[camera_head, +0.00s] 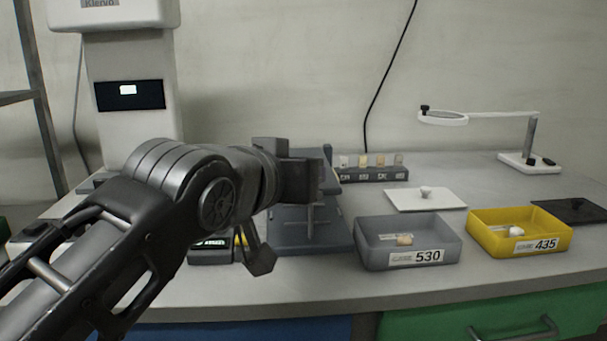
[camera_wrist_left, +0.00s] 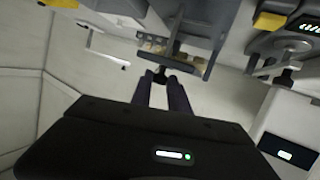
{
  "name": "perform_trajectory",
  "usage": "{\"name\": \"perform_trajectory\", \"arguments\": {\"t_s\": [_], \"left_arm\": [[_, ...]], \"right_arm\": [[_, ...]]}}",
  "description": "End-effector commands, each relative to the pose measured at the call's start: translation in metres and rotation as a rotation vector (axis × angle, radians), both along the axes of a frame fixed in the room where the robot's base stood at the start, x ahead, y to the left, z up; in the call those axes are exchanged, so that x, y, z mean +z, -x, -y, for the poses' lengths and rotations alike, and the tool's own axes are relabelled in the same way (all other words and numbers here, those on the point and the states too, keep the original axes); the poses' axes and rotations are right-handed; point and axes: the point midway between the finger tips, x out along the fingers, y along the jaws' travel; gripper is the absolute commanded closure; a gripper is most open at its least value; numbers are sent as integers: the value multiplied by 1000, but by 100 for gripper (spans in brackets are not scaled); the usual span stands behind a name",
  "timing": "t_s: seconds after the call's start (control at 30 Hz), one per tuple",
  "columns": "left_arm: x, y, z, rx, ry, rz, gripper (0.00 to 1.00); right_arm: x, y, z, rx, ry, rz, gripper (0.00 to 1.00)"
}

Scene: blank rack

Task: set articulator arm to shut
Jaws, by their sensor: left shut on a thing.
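The blue-grey articulator (camera_head: 305,235) stands on the bench left of the grey tray, partly hidden behind my left arm. Its frame also shows at the top of the left wrist view (camera_wrist_left: 212,40). My left gripper (camera_head: 318,180) is in front of the articulator's upper part in the head view. In the wrist view its two fingers (camera_wrist_left: 161,78) are close together around a small dark knob (camera_wrist_left: 160,73) at the articulator arm's end. The arm's exact angle is hard to tell, since my wrist covers much of it. My right gripper is not in view.
A grey tray (camera_head: 370,257) labelled 530 and a yellow tray (camera_head: 484,236) labelled 435 stand to the right. Behind are a sample rack (camera_head: 375,175), a white plate (camera_head: 440,204) and a magnifier lamp (camera_head: 530,140). A white machine (camera_head: 130,60) stands at the back left.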

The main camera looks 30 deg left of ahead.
Motion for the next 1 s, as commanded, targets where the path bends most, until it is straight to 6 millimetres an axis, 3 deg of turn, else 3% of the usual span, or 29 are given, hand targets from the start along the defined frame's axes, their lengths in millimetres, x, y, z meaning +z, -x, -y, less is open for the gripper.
{"name": "perform_trajectory", "arguments": {"t_s": [0.03,0.2,0.63,0.67,0.9,1.0], "left_arm": [[-11,0,1,-1,4,-7,100],[-19,1,2,-2,4,-11,100],[-22,0,2,-3,7,-17,100],[-22,0,2,-3,7,-18,76],[-23,0,1,-1,6,-18,57],[-23,0,0,1,7,-19,57]], "right_arm": [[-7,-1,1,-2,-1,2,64],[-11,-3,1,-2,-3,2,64],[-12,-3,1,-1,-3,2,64],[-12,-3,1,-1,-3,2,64],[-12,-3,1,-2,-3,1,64],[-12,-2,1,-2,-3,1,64]]}}
